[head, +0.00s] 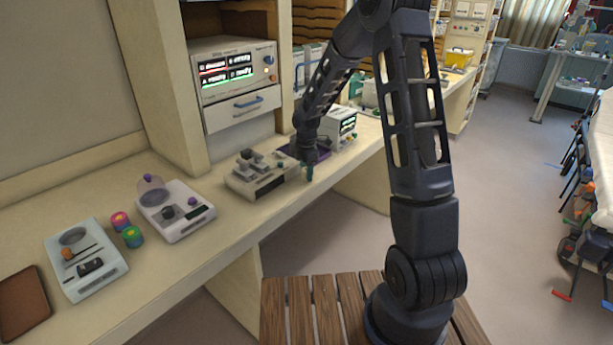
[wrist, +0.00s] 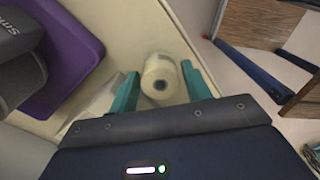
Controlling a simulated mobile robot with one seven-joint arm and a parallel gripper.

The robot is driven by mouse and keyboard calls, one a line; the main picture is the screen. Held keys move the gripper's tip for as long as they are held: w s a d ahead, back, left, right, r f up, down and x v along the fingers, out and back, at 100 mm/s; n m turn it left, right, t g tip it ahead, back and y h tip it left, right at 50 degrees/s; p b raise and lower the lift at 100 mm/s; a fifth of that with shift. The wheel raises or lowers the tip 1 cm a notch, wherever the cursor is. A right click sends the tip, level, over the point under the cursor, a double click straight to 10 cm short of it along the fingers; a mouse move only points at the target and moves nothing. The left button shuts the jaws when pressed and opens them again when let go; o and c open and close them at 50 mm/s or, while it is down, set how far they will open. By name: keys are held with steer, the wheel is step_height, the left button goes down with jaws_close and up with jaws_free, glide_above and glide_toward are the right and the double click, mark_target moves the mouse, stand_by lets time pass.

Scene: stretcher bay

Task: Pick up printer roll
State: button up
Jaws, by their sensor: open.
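The printer roll, a cream cylinder with a dark core (wrist: 152,72), shows in the wrist view near the counter's edge. My gripper's two teal fingers (wrist: 161,76) are open, one to the left and one to the right of the roll, with small gaps on each side. In the head view my gripper (head: 309,172) points down over the counter's front edge. I cannot make out the roll there; my gripper and arm are in the way.
A purple mat (wrist: 75,70) with a grey device lies left of the roll. In the head view a grey device (head: 262,178) and a white unit with a lit screen (head: 340,122) flank my gripper. Open floor lies beyond the counter (head: 235,222).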

steer(key=shift+f, duration=0.4)
steer(key=c, duration=0.8)
steer(key=shift+o, duration=0.2)
steer(key=shift+r, duration=0.1)
